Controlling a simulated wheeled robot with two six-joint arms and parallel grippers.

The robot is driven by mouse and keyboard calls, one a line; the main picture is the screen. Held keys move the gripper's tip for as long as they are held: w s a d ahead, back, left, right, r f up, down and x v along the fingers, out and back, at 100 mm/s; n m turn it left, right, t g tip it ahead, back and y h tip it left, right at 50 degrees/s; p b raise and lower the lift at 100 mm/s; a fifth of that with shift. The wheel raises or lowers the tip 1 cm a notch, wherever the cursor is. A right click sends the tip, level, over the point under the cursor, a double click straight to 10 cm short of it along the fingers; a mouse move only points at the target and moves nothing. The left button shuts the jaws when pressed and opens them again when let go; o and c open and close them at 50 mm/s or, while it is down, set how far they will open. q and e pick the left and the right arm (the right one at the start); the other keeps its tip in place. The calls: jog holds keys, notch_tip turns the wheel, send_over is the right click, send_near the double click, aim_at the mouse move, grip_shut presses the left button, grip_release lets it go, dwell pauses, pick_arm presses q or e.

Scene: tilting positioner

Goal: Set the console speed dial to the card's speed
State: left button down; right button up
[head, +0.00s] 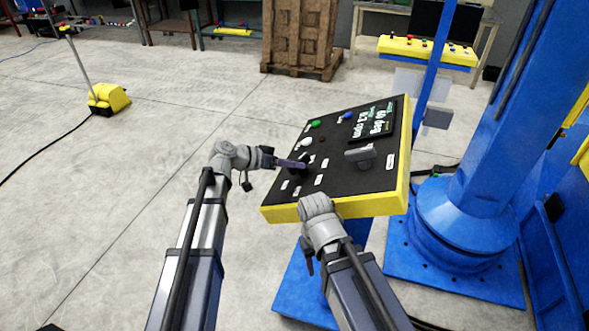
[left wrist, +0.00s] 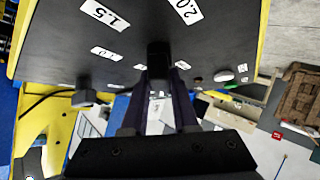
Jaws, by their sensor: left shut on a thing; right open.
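The console (head: 338,185) has a black sloped face with yellow edges. The card (head: 375,122) on its upper right shows a "deg" line above an "rpm" line; its digits are too small to read surely. My left gripper (head: 300,165) is shut on the black speed dial (head: 297,172) at the face's left side. In the left wrist view the dial (left wrist: 159,60) sits between the fingers, with labels 1.5 (left wrist: 105,14) and 2.0 (left wrist: 185,9) beyond it. The dial's pointer is not clear. My right gripper (head: 308,266) is low in front of the console, empty; its fingers are hard to make out.
A grey handle (head: 362,155) stands out from the console's right half. Green (head: 316,124), white (head: 306,143) and blue (head: 347,115) buttons lie near the dial. A blue column (head: 480,150) stands at right. Floor to the left is open, with a yellow pedal (head: 108,98).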

pick_arm(q)
jog(key=m+g, duration=0.1)
jog(key=w+m+g+h+b, duration=0.1)
jog(key=m, duration=0.1)
jog(key=shift+a+f+h, duration=0.15)
jog(key=shift+h, duration=0.15)
jog(key=m+g, duration=0.1)
jog(key=m, duration=0.1)
jog(key=m+g+h+b, duration=0.1)
jog(key=m+g, duration=0.1)
jog(key=shift+w+b, duration=0.15)
jog(key=shift+b, duration=0.15)
jog(key=m+g, duration=0.1)
jog(key=m, duration=0.1)
jog(key=m+g, duration=0.2)
jog(key=shift+w, duration=0.2)
jog(key=shift+m+g+y+b, duration=0.3)
jog(key=shift+m+g, duration=0.9)
jog(key=shift+m, duration=0.7)
jog(key=c, duration=0.7)
grip_release()
